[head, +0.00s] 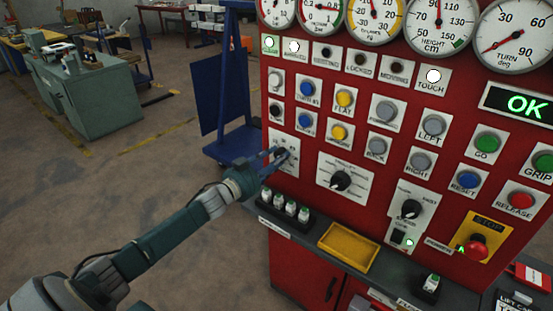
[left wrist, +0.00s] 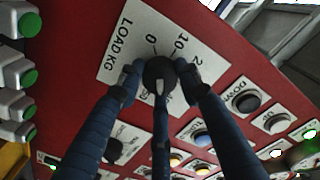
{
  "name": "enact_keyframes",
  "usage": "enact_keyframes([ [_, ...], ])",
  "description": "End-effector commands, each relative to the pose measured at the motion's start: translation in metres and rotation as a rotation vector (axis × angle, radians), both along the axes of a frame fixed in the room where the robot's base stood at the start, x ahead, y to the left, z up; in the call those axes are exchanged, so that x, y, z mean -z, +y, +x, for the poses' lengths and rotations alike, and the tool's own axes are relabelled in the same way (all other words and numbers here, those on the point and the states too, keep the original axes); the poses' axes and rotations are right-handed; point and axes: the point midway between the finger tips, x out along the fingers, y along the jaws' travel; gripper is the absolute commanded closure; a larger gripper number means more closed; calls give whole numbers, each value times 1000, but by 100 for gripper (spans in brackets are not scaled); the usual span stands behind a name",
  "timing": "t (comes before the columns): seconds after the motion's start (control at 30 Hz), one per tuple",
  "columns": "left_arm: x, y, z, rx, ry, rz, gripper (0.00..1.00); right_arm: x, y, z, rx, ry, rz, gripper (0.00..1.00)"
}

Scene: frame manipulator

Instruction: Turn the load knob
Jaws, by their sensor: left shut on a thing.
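The load knob (left wrist: 158,70) is a round black knob on a white plate (left wrist: 124,50) marked LOAD KG, with 0, 10 and a partly hidden 20 around it. My left gripper (left wrist: 160,82) is shut on this knob, one finger on each side and a third below. In the head view the left gripper (head: 277,157) reaches the knob's white plate (head: 290,141) at the panel's left edge, and its fingers cover much of the knob. The knob's pointer direction cannot be told clearly. My right gripper is out of view.
The red panel (head: 310,160) carries several buttons, gauges and lamps. A larger selector knob (head: 341,180) sits right of the load knob. Below are a yellow tray (head: 349,246) and a red stop button (head: 476,247).

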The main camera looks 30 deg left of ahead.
Motion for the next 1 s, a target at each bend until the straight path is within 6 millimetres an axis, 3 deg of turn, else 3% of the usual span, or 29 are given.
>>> enact_keyframes([
  [0.4,5,1,-1,-4,-8,229,92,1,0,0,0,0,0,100],
  [1.0,5,2,-1,-3,-12,277,92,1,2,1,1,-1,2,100],
])
